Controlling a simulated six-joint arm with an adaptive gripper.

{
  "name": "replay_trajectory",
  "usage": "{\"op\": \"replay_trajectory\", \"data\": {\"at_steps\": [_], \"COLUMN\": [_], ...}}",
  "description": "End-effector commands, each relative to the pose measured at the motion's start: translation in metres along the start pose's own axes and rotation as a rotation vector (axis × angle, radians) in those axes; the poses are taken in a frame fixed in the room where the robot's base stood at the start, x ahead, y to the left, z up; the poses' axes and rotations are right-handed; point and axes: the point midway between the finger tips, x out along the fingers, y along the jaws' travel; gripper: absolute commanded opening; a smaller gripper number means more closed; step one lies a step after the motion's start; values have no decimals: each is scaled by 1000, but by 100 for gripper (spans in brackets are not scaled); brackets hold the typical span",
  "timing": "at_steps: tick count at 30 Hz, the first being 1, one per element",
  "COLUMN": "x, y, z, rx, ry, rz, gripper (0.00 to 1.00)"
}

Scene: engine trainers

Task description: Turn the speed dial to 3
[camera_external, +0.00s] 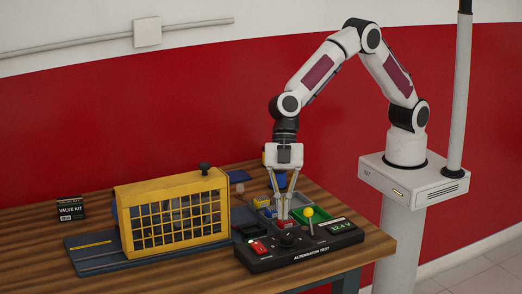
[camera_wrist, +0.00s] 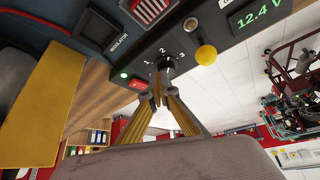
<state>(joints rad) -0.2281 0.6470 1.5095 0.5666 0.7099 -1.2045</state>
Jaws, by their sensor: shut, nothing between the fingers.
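The black alternator test panel (camera_external: 300,257) sits at the front right of the table. Its black speed dial (camera_external: 287,240) is on top; in the wrist view the dial (camera_wrist: 166,65) has the numbers 1, 2 and 3 around it. I cannot tell for sure which number its pointer marks. My gripper (camera_external: 282,218) points down just above and behind the dial, its fingers shut and empty. In the wrist view my fingertips (camera_wrist: 157,101) are close to the dial's edge; whether they touch it is not clear.
A lever with a yellow ball (camera_external: 308,212) rises right of the dial, near the green-lit display (camera_external: 340,226). A red switch (camera_external: 258,247) is at the panel's left. A yellow caged unit (camera_external: 126,222) stands left. A valve kit box (camera_external: 70,210) lies further left.

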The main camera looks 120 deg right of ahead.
Motion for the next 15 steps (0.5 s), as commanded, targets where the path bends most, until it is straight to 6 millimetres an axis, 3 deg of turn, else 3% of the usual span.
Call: {"op": "replay_trajectory", "data": {"at_steps": [15], "x": [32], "y": [0], "z": [18], "rx": [1], "ry": [-1], "rz": [-1], "gripper": [0]}}
